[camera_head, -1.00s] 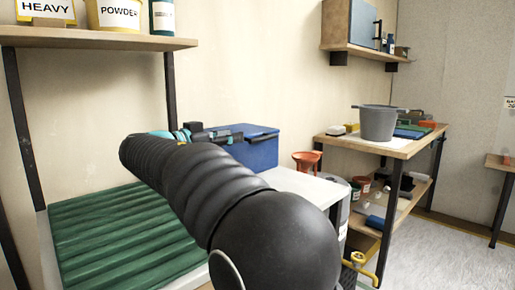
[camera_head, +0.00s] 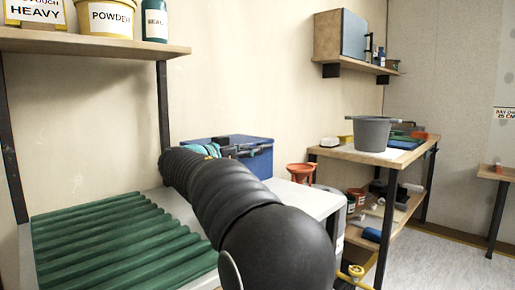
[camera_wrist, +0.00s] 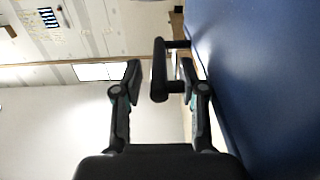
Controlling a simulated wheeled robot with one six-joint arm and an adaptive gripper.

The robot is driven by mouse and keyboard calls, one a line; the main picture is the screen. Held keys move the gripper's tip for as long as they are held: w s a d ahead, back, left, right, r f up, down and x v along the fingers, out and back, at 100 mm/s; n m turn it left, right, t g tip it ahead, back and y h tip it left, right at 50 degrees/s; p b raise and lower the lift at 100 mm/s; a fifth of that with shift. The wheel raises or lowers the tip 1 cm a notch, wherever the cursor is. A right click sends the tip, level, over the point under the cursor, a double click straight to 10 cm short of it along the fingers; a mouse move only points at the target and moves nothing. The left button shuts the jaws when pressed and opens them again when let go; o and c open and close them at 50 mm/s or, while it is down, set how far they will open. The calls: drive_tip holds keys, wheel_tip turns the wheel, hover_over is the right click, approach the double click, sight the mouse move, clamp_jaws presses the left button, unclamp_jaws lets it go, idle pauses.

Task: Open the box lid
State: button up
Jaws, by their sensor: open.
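The blue box (camera_head: 262,163) stands at the back end of the white-topped bench in the head view, partly hidden by my arm. Its lid looks down, though my arm hides part of it. In the wrist view the box's blue face (camera_wrist: 255,70) fills the right side, with a black bar handle (camera_wrist: 158,72) standing out from it. My gripper (camera_wrist: 160,76) is open, with one finger on each side of the handle. Gaps show between the handle and the fingers. In the head view my gripper is mostly hidden behind my arm, with a teal part showing beside the box.
Green ridged rolls (camera_head: 115,245) cover the bench's left part. A shelf (camera_head: 95,40) with tubs hangs above. An orange funnel (camera_head: 300,171) is right of the box, and a workbench (camera_head: 375,152) with a grey bucket (camera_head: 371,133) stands further right.

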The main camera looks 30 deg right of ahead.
sight(270, 145)
drive_tip(key=shift+x, duration=1.75)
clamp_jaws()
